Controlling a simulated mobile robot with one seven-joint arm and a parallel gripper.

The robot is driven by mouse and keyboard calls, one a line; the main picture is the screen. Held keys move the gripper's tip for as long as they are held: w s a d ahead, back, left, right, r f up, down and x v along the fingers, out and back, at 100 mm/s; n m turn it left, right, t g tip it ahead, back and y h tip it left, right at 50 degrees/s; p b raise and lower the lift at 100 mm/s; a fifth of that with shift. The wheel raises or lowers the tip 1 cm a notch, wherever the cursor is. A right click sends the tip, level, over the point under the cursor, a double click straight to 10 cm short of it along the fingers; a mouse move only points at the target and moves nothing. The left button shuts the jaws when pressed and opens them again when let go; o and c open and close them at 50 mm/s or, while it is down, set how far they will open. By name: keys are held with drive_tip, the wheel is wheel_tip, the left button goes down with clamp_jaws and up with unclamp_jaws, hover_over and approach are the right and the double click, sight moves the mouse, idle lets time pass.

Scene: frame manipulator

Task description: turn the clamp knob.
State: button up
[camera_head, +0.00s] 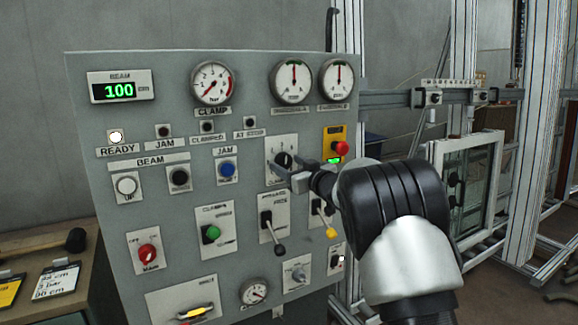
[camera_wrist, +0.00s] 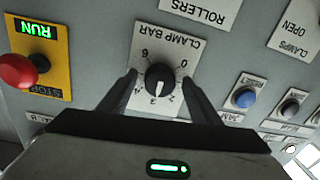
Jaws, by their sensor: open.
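The clamp knob is a small black dial (camera_wrist: 160,78) on a white plate (camera_wrist: 178,52) marked CLAMP BAR, seen upside down in the wrist view. Its pointer seems to face the low numbers near 3, but the exact mark is hard to read. In the head view the knob (camera_head: 284,159) is on the grey panel, partly behind my gripper (camera_head: 292,178). In the wrist view my gripper (camera_wrist: 159,80) is open, with one finger on each side of the knob and nothing held. Whether the fingers touch the knob cannot be told.
A red stop button (camera_head: 340,148) on a yellow plate is close to the right of the knob. Gauges (camera_head: 291,81) sit above. A framed window (camera_head: 466,185) stands at the right.

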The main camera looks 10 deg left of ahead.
drive_tip(key=c, duration=1)
drive_tip(key=shift+c, duration=0.2)
drive_tip(key=shift+n, duration=0.3)
